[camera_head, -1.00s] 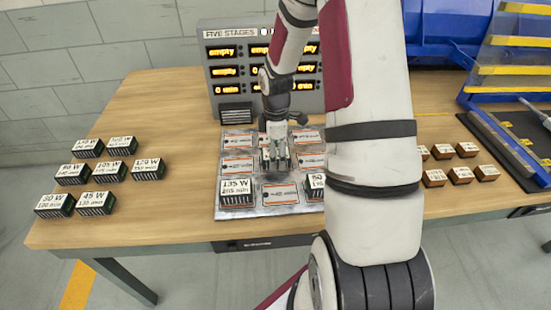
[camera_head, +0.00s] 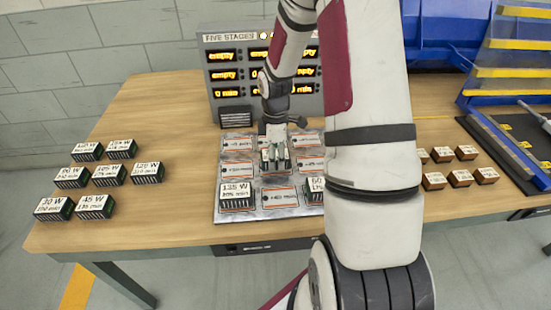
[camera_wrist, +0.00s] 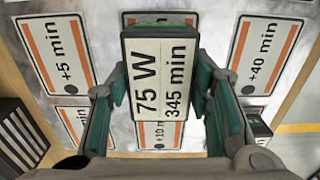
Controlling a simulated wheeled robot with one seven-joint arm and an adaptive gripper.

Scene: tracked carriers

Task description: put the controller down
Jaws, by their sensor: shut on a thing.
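The controller in my gripper is a dark block with a white label reading 75 W, 345 min (camera_wrist: 160,75). My gripper (camera_wrist: 160,92) is shut on it, with a green-padded finger on each side. In the head view my gripper (camera_head: 275,158) is over the middle of the grey metal board (camera_head: 227,215). I cannot tell whether the controller touches the board. Cards marked +5 min (camera_wrist: 62,60) and +40 min (camera_wrist: 265,55) lie on either side in the wrist view. A +10 min card (camera_wrist: 158,135) is partly hidden below the controller.
A 135 W controller (camera_head: 237,197) sits at the board's front left, and another (camera_head: 315,188) at front right, partly behind my arm. Several controllers (camera_head: 108,174) stand at the table's left. A FIVE STAGES display (camera_head: 228,85) stands behind. Several brown blocks (camera_head: 460,177) lie right.

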